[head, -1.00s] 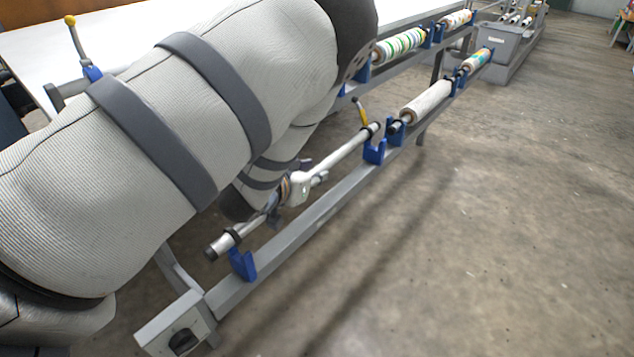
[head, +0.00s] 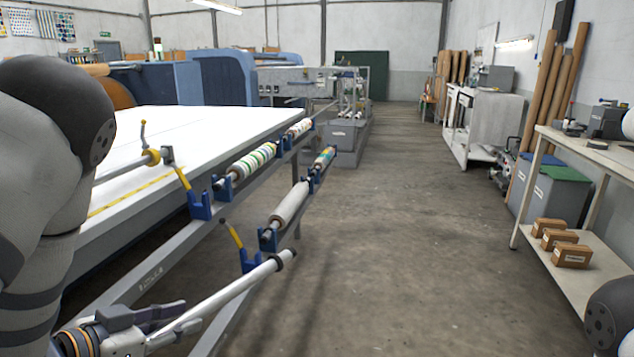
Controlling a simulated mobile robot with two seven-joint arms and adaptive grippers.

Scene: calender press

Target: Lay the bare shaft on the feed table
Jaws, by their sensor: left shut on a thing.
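The bare shaft (head: 227,296) is a long silver bar with a dark collar near its far end. It slants from the bottom left up to the right in the head view. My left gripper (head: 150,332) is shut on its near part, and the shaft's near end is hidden. The far end stands to the right of a blue bracket (head: 250,262) with a yellow lever on the lower rail, and looks clear of it. The feed table (head: 200,122) is the long white surface at left, beyond the rails. My right gripper is out of view.
Patterned rolls (head: 252,162) sit on the upper rail along the table edge. A pale roll (head: 290,203) sits on the lower rail. A yellow-levered blue bracket (head: 200,205) stands on the upper rail. A workbench (head: 590,150) stands at right. The aisle floor is open.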

